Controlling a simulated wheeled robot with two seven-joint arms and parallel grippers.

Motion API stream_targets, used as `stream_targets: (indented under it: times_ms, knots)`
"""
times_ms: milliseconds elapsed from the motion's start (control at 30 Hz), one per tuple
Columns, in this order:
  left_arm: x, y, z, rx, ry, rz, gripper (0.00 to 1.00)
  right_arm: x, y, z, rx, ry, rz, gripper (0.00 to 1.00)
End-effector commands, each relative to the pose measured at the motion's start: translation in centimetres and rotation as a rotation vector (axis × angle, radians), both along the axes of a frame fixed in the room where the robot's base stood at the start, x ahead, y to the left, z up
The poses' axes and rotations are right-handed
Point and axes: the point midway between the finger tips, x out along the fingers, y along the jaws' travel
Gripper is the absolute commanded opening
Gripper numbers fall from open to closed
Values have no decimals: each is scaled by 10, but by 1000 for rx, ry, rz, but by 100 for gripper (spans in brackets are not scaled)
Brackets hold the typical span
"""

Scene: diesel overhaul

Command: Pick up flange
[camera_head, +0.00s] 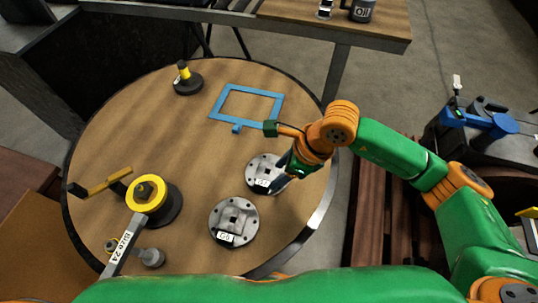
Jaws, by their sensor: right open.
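Two grey metal flange-like discs lie flat on the round wooden table. The nearer disc (234,212) has a square centre, bolt holes and a small white label. The farther disc (258,168) also has a label and is partly hidden by my right gripper (279,185). My right gripper is open and points down at the farther disc's right side. Its fingertips overlap the disc in the picture; I cannot tell whether they touch it. My left gripper is not in view.
The round table (150,120) also holds a blue rectangular frame (221,104), a black-and-yellow part (187,80), a yellow-topped round fixture (148,193) and a labelled wrench-like tool (124,244). A bench (385,22) stands behind. The table's upper left is clear.

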Motion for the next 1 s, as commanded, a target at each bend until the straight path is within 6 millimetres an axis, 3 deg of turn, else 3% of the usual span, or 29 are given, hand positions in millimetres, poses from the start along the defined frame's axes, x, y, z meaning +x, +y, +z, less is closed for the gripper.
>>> stream_targets:
  times_ms: [167, 333, 433, 667, 767, 900, 1000]
  knots:
    - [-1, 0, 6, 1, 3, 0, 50, 3, 4, -15, -18, -10, 5, 57]
    - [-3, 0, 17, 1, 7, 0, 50, 4, 21, -43, -17, -6, 4, 57]
    - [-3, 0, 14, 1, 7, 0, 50, 7, 26, -60, -16, -9, 3, 57]
    - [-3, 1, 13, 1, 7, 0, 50, 8, 27, -64, -14, -11, 4, 57]
    - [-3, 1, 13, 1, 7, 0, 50, 8, 27, -64, -14, -11, 4, 36]
    - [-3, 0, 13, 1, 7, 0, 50, 8, 27, -64, -14, -11, 4, 0]
    - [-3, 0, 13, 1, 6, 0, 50, 8, 27, -64, -14, -11, 4, 0]
